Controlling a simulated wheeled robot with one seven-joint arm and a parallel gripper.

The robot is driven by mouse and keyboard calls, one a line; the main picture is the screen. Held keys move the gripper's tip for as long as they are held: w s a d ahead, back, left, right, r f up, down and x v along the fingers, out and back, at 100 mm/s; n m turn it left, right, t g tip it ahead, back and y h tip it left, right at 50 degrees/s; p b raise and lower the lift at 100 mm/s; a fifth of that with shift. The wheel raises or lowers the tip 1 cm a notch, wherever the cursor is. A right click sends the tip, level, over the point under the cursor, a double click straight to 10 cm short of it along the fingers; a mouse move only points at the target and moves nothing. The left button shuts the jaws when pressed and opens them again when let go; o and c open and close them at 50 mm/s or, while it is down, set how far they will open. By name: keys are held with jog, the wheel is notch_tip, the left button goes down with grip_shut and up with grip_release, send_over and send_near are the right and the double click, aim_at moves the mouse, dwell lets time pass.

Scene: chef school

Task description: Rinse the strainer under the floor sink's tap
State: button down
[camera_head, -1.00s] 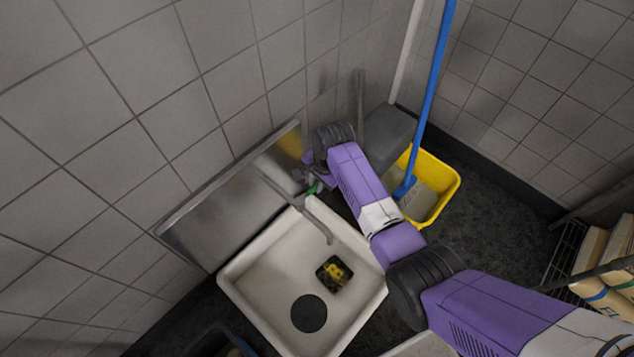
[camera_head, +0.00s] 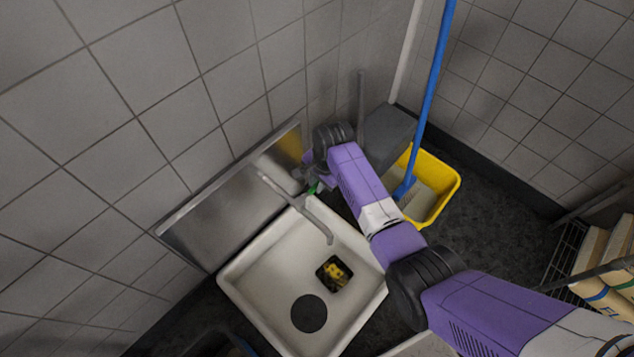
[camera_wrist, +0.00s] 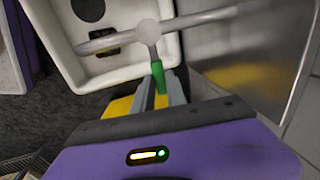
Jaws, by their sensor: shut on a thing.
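The strainer (camera_head: 333,274) is a small dark, squarish thing with yellow bits in it. It lies in the white floor sink (camera_head: 240,290), toward its right side, and also shows in the wrist view (camera_wrist: 104,50). The grey tap (camera_head: 318,224) has a long spout reaching over the basin. Its green handle (camera_wrist: 158,76) is between the fingers of my gripper (camera_wrist: 160,88), which is shut on it. In the head view my gripper (camera_head: 313,184) is at the sink's back corner, partly hidden by my wrist. I see no water stream.
A dark round disc (camera_head: 309,314) lies on the sink floor beside the strainer. A metal splashback (camera_head: 225,215) stands behind the sink against the tiled wall. A yellow bucket (camera_head: 448,184) with a blue-handled mop (camera_head: 432,85) stands to the right, close to my arm.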

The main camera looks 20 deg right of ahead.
jog(key=s+m+p, duration=0.1)
jog(key=m+p, duration=0.1)
jog(key=s+m+p, duration=0.2)
jog(key=shift+d+m+h, duration=0.15)
jog(key=shift+m+h, duration=0.25)
jog(key=c, duration=1.3)
grip_release()
jog(key=shift+c, duration=0.2)
jog(key=shift+w, duration=0.1)
notch_tip(320, 180, up, 8)
jog(key=s+p, duration=0.1)
jog(key=p, duration=0.1)
jog(key=shift+s+f, duration=0.2)
jog(key=shift+s, duration=0.1)
